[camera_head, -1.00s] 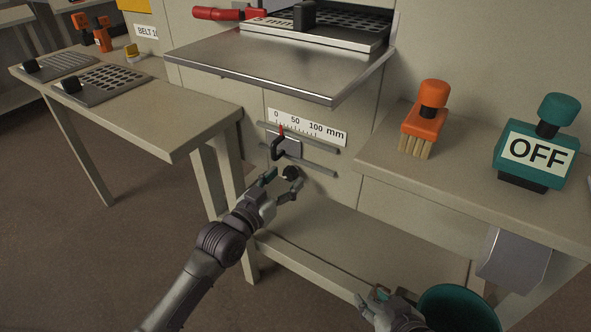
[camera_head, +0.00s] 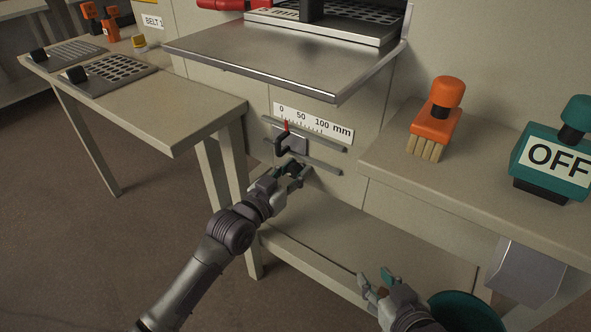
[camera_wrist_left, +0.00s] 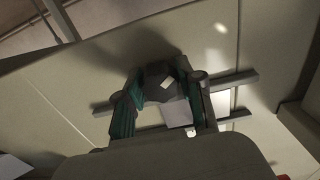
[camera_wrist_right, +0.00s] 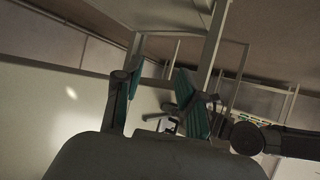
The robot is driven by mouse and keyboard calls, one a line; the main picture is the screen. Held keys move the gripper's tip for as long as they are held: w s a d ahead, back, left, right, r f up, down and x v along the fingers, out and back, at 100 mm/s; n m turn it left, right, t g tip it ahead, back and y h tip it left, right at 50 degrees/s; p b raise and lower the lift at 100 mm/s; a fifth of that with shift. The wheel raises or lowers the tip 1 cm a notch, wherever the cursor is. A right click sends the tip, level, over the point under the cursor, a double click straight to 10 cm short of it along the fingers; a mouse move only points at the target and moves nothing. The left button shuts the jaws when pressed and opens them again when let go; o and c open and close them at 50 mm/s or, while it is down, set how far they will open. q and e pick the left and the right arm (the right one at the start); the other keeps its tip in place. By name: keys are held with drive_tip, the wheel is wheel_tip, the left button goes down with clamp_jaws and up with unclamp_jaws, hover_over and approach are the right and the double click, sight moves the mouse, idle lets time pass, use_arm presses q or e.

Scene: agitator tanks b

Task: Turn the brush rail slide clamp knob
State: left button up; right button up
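The dark clamp knob (camera_head: 293,167) is on the front panel, below the slide's small plate (camera_head: 294,145) with its red pointer (camera_head: 286,127). The pointer stands between 0 and 50 on the mm scale (camera_head: 312,121). My left gripper (camera_head: 291,173) is at the knob, with a finger on either side. In the left wrist view the knob (camera_wrist_left: 162,82), with a pale mark, lies between the teal finger pads; the fingers look open around it, and firm contact is not clear. My right gripper (camera_head: 376,280) is open and empty, low at the right.
Two horizontal rails (camera_head: 325,166) carry the slide. A metal shelf (camera_head: 285,65) juts out above. A side table (camera_head: 170,130) stands left. The right ledge (camera_head: 400,160) holds an orange brush (camera_head: 437,120) and a teal OFF block (camera_head: 552,160). A teal bin (camera_head: 465,312) is near my right gripper.

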use_arm(q)
clamp_jaws()
drive_tip(key=shift+m, duration=0.4)
drive_tip(key=shift+m+p, duration=0.45)
drive_tip(key=shift+m, duration=0.75)
drive_tip(key=shift+m+p, duration=0.4)
drive_tip(key=shift+m, duration=1.1)
drive_tip(key=shift+f+m, duration=0.1)
drive_tip(key=shift+m, duration=0.8)
use_arm(e)
drive_tip(key=s+d+f+g+h, duration=0.1)
drive_tip(key=s+d+f+g, duration=0.2)
drive_tip(key=s+f+g, duration=0.2)
drive_tip(key=shift+s+f+g+h, duration=0.2)
drive_tip(key=shift+s+g+h, duration=0.1)
drive_tip(key=shift+s, duration=1.05)
